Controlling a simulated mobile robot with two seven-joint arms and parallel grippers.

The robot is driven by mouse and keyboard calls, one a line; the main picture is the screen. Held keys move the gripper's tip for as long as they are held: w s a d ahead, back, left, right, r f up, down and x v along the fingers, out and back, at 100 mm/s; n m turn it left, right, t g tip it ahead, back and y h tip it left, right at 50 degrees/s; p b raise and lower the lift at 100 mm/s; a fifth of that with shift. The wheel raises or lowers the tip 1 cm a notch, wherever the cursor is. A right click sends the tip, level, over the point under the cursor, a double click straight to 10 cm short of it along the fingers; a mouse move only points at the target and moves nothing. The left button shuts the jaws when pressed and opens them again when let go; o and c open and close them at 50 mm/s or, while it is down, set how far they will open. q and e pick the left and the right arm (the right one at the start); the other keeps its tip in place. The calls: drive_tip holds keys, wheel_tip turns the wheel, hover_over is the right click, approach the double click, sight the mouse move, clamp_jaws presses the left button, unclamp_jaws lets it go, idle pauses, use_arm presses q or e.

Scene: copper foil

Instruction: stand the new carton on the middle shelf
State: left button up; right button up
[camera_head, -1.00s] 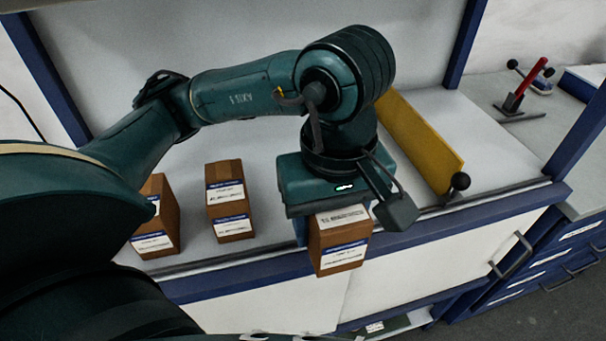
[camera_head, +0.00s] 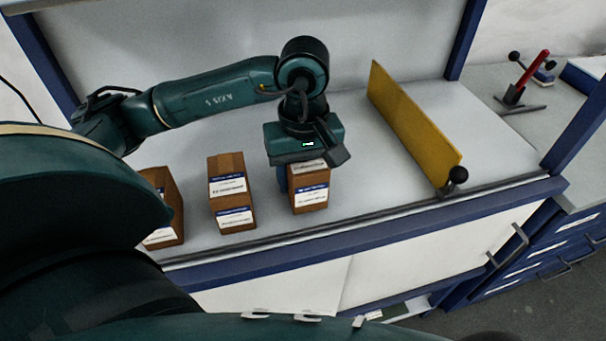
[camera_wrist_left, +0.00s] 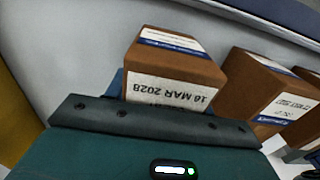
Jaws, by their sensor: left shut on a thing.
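My left gripper (camera_head: 306,160) is shut on a brown carton (camera_head: 311,193) with white and blue labels. The carton is upright over the white shelf (camera_head: 385,185), behind its front edge; I cannot tell whether its base touches the shelf. In the left wrist view the held carton (camera_wrist_left: 172,62) shows a label reading "10 MAR 2028". Two similar cartons stand to its left on the shelf: a middle one (camera_head: 232,190) and a far left one (camera_head: 166,207), partly hidden by my arm. My right gripper is not in view.
A yellow divider board (camera_head: 412,125) with a black knob (camera_head: 457,175) stands on the shelf to the right, with free room between it and the held carton. Blue posts frame the shelf. A red-handled tool (camera_head: 531,78) is on the right-hand counter.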

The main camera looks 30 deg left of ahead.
use_arm(q)
drive_tip(key=shift+a+f, duration=0.1)
drive_tip(key=shift+f, duration=0.3)
drive_tip(key=shift+w+f, duration=0.15)
drive_tip(key=shift+f, duration=0.05)
drive_tip(key=shift+f, duration=0.1)
drive_tip(key=shift+f, duration=0.2)
drive_tip(key=o, duration=1.2)
drive_tip(key=shift+r, duration=0.1)
